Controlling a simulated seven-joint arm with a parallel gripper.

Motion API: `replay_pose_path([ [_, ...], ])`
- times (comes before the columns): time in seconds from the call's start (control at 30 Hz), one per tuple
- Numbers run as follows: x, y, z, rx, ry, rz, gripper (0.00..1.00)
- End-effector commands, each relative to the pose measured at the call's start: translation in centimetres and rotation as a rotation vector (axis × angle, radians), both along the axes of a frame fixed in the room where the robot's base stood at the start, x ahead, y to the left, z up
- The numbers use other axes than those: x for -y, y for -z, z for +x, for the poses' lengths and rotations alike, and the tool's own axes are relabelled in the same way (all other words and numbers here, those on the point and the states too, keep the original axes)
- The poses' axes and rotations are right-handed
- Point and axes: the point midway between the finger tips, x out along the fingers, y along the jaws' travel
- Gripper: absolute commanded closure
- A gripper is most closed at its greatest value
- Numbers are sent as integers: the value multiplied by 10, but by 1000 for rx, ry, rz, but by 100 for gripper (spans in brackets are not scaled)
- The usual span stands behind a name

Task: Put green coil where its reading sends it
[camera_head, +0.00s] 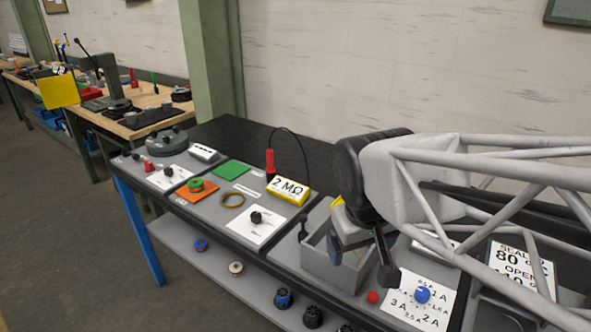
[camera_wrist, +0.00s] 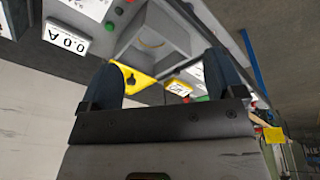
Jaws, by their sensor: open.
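The green coil (camera_head: 197,186) sits on the orange pad (camera_head: 184,197) on the bench, left of centre in the head view. A yellow meter (camera_head: 288,190) reads 2 MΩ; it also shows small in the wrist view (camera_wrist: 178,88). A green pad (camera_head: 231,174) lies behind and right of the coil. My gripper (camera_head: 366,245) is open and seems empty, over or beside the grey open box (camera_head: 318,262), well to the right of the coil. In the wrist view my gripper (camera_wrist: 160,64) has its fingers spread, with the box (camera_wrist: 180,32) beyond them.
A brass-coloured ring (camera_head: 232,200) lies near the meter. A red probe (camera_head: 270,163) on a black cable stands behind it. A thin tan ring (camera_wrist: 152,43) shows in the box. A dial card (camera_head: 408,305) with a blue knob and a red button (camera_head: 373,297) are at right.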

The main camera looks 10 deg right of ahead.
Motion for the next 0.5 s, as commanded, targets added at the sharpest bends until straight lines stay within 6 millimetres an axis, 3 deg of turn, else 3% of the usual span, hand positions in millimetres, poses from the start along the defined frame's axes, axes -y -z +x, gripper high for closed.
replay_pose_path([
  [0.2, 2, 8, -29, 34, 105, 71, 12],
  [0.5, 2, 11, -35, 40, 130, 88, 12],
])
